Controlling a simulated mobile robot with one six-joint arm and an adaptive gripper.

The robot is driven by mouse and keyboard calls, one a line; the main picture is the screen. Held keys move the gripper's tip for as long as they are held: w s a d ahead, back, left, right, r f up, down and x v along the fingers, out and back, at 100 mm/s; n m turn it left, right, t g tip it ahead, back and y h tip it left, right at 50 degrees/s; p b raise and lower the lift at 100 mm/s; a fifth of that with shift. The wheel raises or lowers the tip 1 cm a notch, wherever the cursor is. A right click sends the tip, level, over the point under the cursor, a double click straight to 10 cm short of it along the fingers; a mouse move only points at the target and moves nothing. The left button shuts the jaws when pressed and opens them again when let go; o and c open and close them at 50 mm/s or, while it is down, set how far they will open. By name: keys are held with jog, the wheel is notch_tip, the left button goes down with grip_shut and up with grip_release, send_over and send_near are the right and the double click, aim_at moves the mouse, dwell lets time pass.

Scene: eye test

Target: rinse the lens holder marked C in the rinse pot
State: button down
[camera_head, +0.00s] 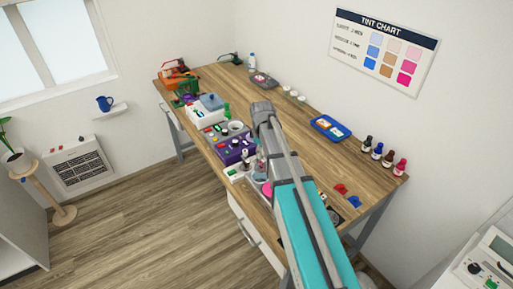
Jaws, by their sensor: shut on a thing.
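My arm reaches from the bottom of the head view over the wooden table, bends at its top and hides part of the front worktop. My gripper (259,161) is only partly seen beside the arm, low over the table's front side, just right of a purple unit (229,154). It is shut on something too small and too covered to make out. No letter C can be read, so I cannot pick out the lens holder marked C. A round white-rimmed pot (236,127) stands behind the purple unit; I cannot tell whether it is the rinse pot.
A white unit with a blue-grey lid (211,102) stands farther left. A blue tray (330,127) lies toward the wall, with several small bottles (377,151) to its right. Red (341,189) and blue (354,202) pieces lie right of my arm. The table's middle back (290,118) is clear.

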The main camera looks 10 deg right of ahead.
aim_at(261, 169)
jog(key=shift+w+d, duration=0.1)
jog(key=shift+w, duration=0.15)
jog(key=shift+f, duration=0.15)
dwell(0.3)
notch_tip(261, 169, down, 10)
jog(key=b, duration=1)
jog(key=shift+f, duration=0.1)
jog(key=shift+f+b, duration=0.45)
jog(key=shift+b, duration=0.3)
dwell(4.9)
